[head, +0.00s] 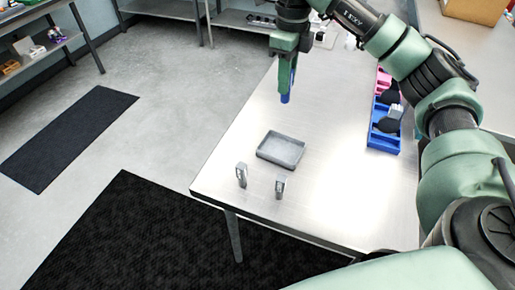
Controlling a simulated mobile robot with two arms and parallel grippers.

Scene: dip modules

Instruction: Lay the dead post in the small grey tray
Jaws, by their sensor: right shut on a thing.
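The small grey tray (267,152) lies on the metal table and looks empty. My right gripper (290,80) points down above the table, behind the tray and a little to its right in the picture. It is shut on a slim blue post (285,98), whose lower end sticks out below the fingers. The post hangs roughly upright and appears clear of the table. I cannot tell from its look whether this is the dead post. My left gripper is out of view.
Two small grey upright pieces (241,174) (280,187) stand near the table's front edge, in front of the tray. A blue bin (383,143) with dark and grey items stands at the right, with a pink bin (383,78) behind it.

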